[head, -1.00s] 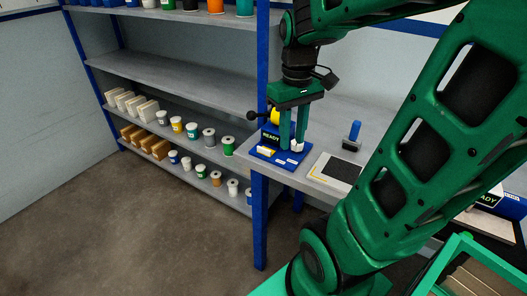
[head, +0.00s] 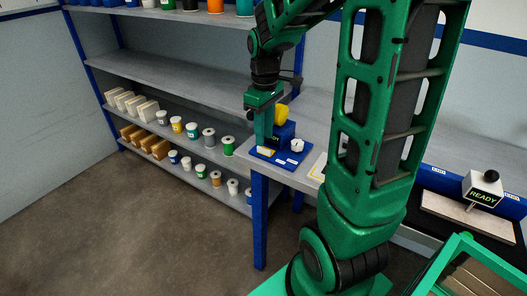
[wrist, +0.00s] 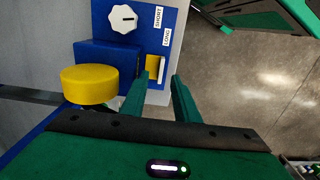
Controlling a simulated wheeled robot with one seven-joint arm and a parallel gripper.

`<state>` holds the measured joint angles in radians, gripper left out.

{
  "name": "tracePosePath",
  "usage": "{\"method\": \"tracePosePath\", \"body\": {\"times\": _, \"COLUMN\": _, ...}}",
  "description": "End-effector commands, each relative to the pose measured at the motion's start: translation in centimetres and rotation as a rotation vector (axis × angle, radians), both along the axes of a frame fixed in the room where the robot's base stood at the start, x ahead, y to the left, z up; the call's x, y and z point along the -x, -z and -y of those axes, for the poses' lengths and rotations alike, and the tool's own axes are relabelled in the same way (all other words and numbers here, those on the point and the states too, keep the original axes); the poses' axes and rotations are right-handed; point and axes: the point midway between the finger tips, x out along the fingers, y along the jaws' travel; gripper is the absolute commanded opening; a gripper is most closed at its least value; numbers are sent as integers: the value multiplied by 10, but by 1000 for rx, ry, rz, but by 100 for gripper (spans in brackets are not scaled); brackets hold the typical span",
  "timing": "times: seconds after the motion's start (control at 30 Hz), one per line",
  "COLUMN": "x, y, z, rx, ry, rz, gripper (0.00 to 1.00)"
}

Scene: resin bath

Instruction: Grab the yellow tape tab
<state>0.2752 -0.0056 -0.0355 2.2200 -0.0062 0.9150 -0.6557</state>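The blue tape dispenser (head: 284,162) stands at the left end of the bench, with a yellow roll (head: 281,115) on top and a white knob (head: 297,145) on its base. The small yellow tape tab (head: 266,152) shows low at its front. In the wrist view the yellow tab (wrist: 152,66) has a white edge and lies just beyond my fingertips, beside the "LONG" label. My gripper (wrist: 166,72) is open and empty, pointing at it. In the head view my gripper (head: 263,146) hangs over the dispenser's front left. I cannot tell whether a finger touches the tab.
The yellow roll (wrist: 90,84) is close to the left finger in the wrist view. Shelves with tubs and boxes (head: 146,107) stand behind at left. A "READY" box (head: 481,188) sits on the bench at right. Open floor (head: 120,225) lies at front left.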

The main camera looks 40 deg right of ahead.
Motion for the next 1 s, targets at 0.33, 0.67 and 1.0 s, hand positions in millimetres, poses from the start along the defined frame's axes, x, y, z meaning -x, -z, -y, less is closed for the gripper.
{"method": "tracePosePath", "body": {"times": 0.33, "x": 4, "y": 43, "z": 0, "rx": 0, "ry": 1, "rz": -2, "gripper": 28}}
{"method": "tracePosePath", "body": {"times": 0.67, "x": 4, "y": 47, "z": 0, "rx": 0, "ry": 1, "rz": 0, "gripper": 21}}
{"method": "tracePosePath", "body": {"times": 1.0, "x": 4, "y": 47, "z": 0, "rx": 0, "ry": 1, "rz": 0, "gripper": 0}}
